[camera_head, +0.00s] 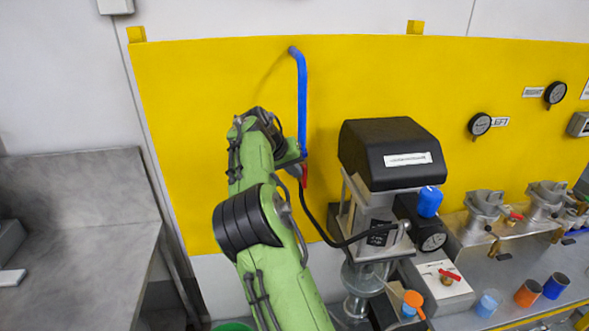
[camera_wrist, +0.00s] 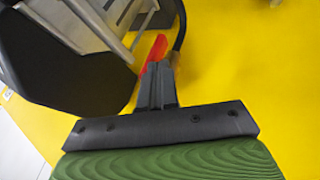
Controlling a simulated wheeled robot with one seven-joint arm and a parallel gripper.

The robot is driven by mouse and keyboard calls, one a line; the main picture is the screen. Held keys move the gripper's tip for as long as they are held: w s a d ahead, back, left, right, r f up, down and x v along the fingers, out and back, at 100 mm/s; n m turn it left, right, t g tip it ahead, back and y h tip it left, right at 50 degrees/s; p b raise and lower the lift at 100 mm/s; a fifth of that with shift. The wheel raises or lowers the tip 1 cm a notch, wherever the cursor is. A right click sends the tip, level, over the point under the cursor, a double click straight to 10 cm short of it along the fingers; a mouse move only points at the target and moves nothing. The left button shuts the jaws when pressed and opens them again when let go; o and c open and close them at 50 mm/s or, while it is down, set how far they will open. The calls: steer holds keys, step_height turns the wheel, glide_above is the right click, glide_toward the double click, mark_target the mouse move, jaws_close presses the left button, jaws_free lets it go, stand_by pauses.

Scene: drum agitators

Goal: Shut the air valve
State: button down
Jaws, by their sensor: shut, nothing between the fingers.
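The air valve's red lever (camera_head: 304,175) shows at the lower end of the blue pipe (camera_head: 302,100) on the yellow wall panel. In the head view the lever looks upright, roughly in line with the pipe. The red lever (camera_wrist: 152,54) also shows in the wrist view, just beyond the fingertips, beside a dark hose (camera_wrist: 178,35). My gripper (camera_wrist: 158,68) is shut and empty, its tips close to the lever; I cannot tell whether they touch. In the head view my arm hides the fingers and part of the valve.
The agitator with its black motor cover (camera_head: 385,150) stands close right of the lever; the cover (camera_wrist: 70,60) fills the left of the wrist view. A black hose (camera_head: 320,225) loops towards it. Another red lever (camera_head: 449,274) sits on a white box. Cups stand at lower right.

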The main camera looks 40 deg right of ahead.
steer(key=shift+w+a, duration=0.15)
steer(key=shift+s+d+r+t+y+b, duration=0.2)
steer(key=shift+d+t+y+b, duration=0.15)
steer(key=shift+y, duration=0.35)
stand_by(0.3)
